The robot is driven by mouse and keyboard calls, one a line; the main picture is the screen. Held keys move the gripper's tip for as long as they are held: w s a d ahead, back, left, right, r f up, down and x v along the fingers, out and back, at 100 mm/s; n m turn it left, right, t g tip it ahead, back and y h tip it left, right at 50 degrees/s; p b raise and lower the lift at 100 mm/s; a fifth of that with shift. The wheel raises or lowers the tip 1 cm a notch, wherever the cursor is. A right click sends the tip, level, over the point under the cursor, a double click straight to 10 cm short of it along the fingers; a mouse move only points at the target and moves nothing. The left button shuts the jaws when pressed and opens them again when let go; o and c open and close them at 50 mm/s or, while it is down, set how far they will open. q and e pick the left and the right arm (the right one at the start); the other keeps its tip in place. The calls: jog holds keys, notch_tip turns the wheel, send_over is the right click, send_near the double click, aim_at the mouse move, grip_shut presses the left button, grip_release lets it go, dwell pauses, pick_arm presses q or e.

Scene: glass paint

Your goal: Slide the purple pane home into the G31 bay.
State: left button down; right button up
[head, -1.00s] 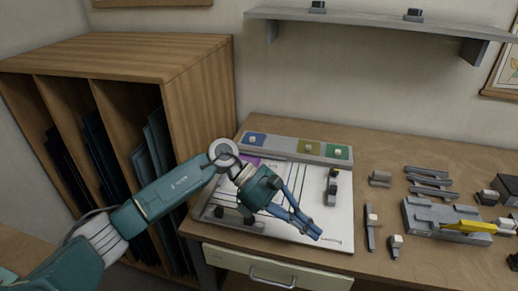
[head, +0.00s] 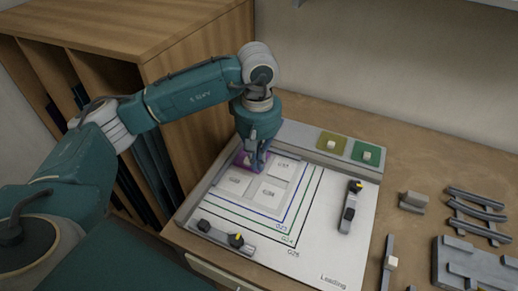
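The purple pane (head: 242,159) lies at the far left corner of a two-by-two group of squares on the white board (head: 318,240). My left gripper (head: 256,166) points down over the pane, with its fingers at or just above it. The fingers hide part of the pane, and I cannot tell whether they are shut on it. Three pale squares of the group show: right (head: 282,168), near left (head: 235,183) and near right (head: 268,193). Their labels are too small to read surely, so I cannot tell which is G31. My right gripper is not in view.
An olive pane (head: 326,138) and a green pane (head: 373,155) lie in the grey rack (head: 291,130) behind the board. A wooden cabinet (head: 195,100) stands close on the left.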

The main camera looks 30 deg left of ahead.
pick_arm(q)
notch_tip(320, 180, down, 6)
jog(key=shift+w+r+p, duration=0.1)
jog(key=shift+w+p, duration=0.05)
jog(key=shift+p, duration=0.75)
jog(key=shift+w+a+p, duration=0.85)
jog(key=shift+w+a, duration=0.2)
jog(key=shift+a, duration=0.2)
jog(key=shift+w+a, duration=0.25)
jog(key=shift+a, duration=0.05)
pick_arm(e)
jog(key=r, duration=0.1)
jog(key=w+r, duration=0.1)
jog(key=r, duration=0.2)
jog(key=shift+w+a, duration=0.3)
pick_arm(q)
jog(key=shift+f, duration=0.2)
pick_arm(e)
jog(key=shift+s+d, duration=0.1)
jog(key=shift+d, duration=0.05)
